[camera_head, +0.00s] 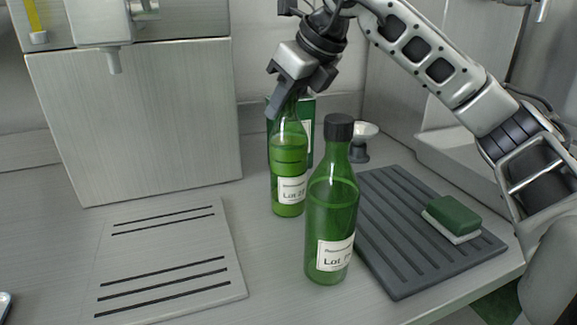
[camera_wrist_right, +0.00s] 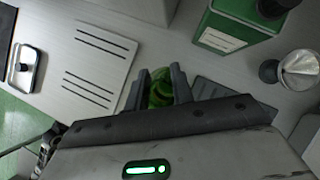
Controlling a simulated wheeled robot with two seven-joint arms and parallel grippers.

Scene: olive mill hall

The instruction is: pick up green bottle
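Two green bottles stand upright on the counter. The rear green bottle (camera_head: 289,160) has a white lot label, and its top is hidden by my right gripper (camera_head: 284,98). The front green bottle (camera_head: 331,205) has a black cap and a similar label, and nothing touches it. My right gripper is at the neck of the rear bottle. In the right wrist view, green bottle glass (camera_wrist_right: 160,88) shows between the two fingers of the right gripper (camera_wrist_right: 158,72). Whether both fingers press on it I cannot tell. My left gripper is out of view.
A green tin (camera_head: 308,108) stands just behind the rear bottle, with a white-topped dark object (camera_head: 360,142) to its right. A dark ribbed mat (camera_head: 395,235) carries a green sponge (camera_head: 452,214). A slotted plate (camera_head: 170,265) lies left; a metal cabinet (camera_head: 140,125) stands behind it.

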